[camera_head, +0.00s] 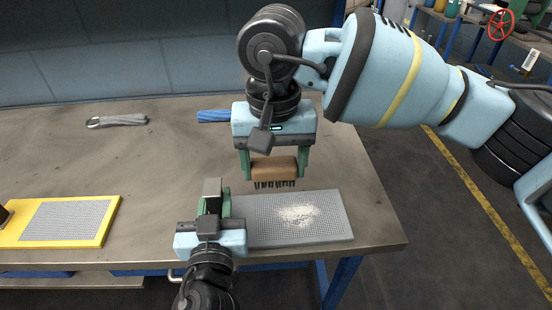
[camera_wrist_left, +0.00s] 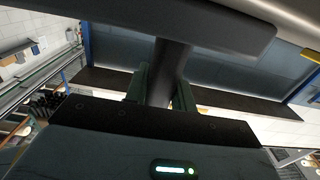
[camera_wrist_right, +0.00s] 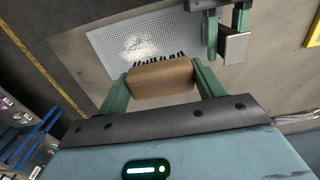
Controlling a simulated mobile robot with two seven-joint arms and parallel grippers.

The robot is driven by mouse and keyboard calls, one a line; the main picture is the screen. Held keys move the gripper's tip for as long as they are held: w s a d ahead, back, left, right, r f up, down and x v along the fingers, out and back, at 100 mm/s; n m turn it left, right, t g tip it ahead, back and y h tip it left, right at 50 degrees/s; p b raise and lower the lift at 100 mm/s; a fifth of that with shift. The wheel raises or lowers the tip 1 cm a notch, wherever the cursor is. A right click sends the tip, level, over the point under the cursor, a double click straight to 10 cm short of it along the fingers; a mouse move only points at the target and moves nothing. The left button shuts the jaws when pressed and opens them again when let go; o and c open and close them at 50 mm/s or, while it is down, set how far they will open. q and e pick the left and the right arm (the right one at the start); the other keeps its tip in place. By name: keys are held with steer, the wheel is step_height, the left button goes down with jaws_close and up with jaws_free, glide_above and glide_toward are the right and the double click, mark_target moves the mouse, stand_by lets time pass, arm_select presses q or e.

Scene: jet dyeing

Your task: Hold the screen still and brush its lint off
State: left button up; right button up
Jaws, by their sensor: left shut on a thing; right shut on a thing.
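The grey perforated screen (camera_head: 330,229) lies flat near the table's front edge, with a pale patch of lint (camera_head: 298,215) on it. The lint also shows in the right wrist view (camera_wrist_right: 140,46). My left gripper (camera_head: 213,203) is at the screen's left end, shut on an upright grey part there, seen as a dark post in the left wrist view (camera_wrist_left: 166,75). My right gripper (camera_head: 275,168) is shut on the tan brush (camera_head: 273,168), its dark bristles pointing down. The bristles appear above the screen's far edge; contact cannot be told.
A yellow-framed mesh panel (camera_head: 69,221) lies at the table's left. The table's right edge is close to the screen. The middle left of the tabletop (camera_head: 150,165) is clear.

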mark_target(275, 179)
steer(key=shift+f, duration=2.05)
steer(key=shift+r, duration=0.5)
steer(key=shift+f, duration=0.1)
